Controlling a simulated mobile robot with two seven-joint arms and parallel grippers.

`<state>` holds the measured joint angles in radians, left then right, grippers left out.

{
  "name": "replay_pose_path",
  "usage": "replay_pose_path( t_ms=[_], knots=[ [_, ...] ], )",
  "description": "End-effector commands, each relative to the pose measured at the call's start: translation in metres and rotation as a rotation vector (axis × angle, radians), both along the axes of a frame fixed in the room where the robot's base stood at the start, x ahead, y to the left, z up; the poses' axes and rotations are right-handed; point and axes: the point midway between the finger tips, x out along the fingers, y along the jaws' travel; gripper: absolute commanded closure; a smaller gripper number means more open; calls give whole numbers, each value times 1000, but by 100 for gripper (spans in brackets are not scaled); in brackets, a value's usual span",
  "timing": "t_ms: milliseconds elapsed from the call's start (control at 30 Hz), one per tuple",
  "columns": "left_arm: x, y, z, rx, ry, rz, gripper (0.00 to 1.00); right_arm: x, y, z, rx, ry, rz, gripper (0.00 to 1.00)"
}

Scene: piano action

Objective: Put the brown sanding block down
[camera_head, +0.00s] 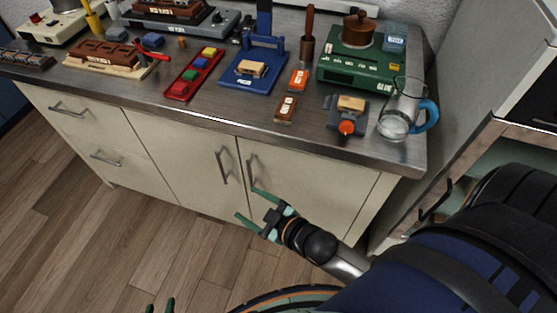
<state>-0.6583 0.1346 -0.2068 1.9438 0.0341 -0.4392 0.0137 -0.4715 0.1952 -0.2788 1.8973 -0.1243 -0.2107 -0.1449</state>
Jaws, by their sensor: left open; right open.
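The brown sanding block (286,108) lies on the steel worktop (225,117) near its front edge, with a pale label on top. No gripper touches it. My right gripper (247,203) is open and empty, in front of the cabinet doors and below the worktop edge. It is lower and a little left of the block in the picture. My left gripper (160,305) shows only as two green fingertips at the bottom edge, apart and with nothing seen between them; the rest of it is out of frame.
An orange block (299,79) lies behind the brown one. A grey fixture with an orange knob (346,127) and a glass jug (396,120) stand to the right. A blue stand (240,82) and a red tray (180,88) are left. A green glue unit (345,75) stands behind.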

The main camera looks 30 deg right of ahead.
Motion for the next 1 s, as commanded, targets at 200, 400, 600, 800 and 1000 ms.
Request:
replay_pose_path(
  t_ms=[200, 400, 600, 800, 1000],
  knots=[
    [0, 0, 0, -1, 0, -1, 50, -80, -16, -63, 211, 380, -200, 21],
    [0, 0, 0, -1, 0, -1, 50, -93, -18, -71, 241, 437, -230, 21],
    [-2, -1, 1, -1, 3, 0, 50, -92, -18, -69, 238, 433, -227, 21],
    [-3, 0, 29, -1, 1, 2, 50, -93, -21, -42, 234, 430, -232, 21],
    [-6, 9, 65, 9, -1, 16, 50, -97, -27, -7, 228, 428, -245, 21]
  ],
)
